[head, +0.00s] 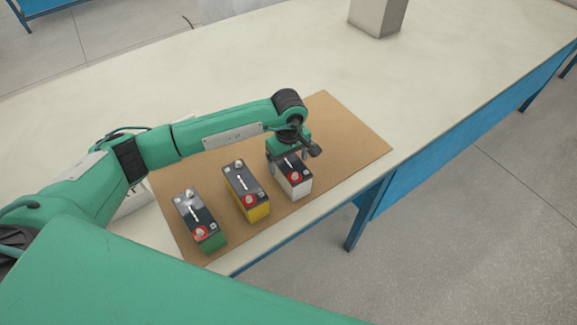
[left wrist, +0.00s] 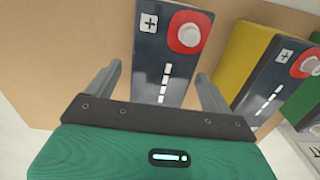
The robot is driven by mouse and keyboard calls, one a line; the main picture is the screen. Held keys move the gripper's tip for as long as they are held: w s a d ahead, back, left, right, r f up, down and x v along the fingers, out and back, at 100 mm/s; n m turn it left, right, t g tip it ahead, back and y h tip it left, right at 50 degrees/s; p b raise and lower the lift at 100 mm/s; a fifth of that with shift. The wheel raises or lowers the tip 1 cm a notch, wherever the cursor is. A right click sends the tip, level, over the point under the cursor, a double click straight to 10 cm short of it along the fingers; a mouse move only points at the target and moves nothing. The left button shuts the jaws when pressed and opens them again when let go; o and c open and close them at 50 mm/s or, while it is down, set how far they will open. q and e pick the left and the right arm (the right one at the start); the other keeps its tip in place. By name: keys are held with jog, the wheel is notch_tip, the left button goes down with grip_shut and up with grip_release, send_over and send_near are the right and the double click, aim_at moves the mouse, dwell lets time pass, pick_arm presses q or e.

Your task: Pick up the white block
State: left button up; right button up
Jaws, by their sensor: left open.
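The white block (head: 298,187) is a battery with a dark top and a red-ringed terminal. It stands at the right end of a row on the brown board (head: 340,136). My left gripper (head: 288,158) is over its far end in the head view, with the jaws open. In the left wrist view the fingers (left wrist: 158,88) are apart, one on each side of the dark top (left wrist: 165,60) of this block. The gripper hides part of the block, and I cannot tell whether the fingers touch it. My right gripper is not in view.
A yellow battery (head: 256,212) stands close to the left of the white one, and a green battery (head: 213,243) is further left. A grey box (head: 376,17) stands at the back of the pale table (head: 250,62). The table's front edge is near the row.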

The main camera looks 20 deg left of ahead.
pick_arm(q)
jog(key=shift+f, duration=0.7)
grip_shut()
jog(key=shift+w+r, duration=0.15)
